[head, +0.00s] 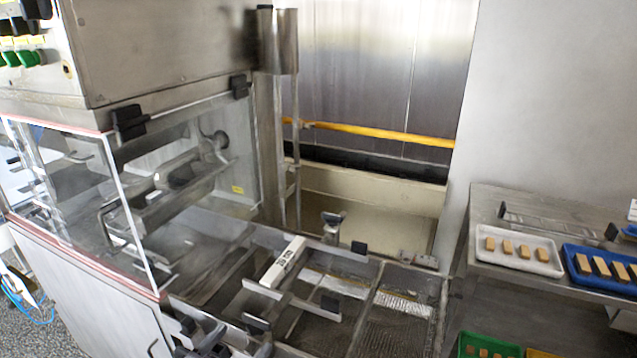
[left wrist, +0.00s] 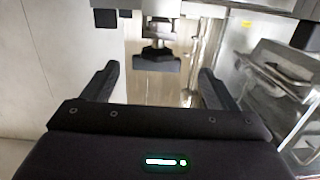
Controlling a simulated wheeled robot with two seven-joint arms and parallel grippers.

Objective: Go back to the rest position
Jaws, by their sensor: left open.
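My left gripper (head: 203,338) shows low in the head view, at the bottom edge in front of the enrober, partly cut off. In the left wrist view its two black fingers (left wrist: 157,85) stand wide apart with nothing between them. Beyond the fingers a dark knob on a metal post (left wrist: 158,58) shows, apart from them as far as I can tell. The enrober's mesh belt (head: 385,325) lies to the right of the gripper in the head view. My right gripper is not in view.
The enrober's clear guard (head: 135,215) and steel housing (head: 165,45) stand at the left. A white bar (head: 283,262) lies over the machine bed. At right, a steel table (head: 560,215) bears a white tray (head: 483,245) and a blue tray (head: 572,270) with brown bars. A green crate (head: 463,348) sits below.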

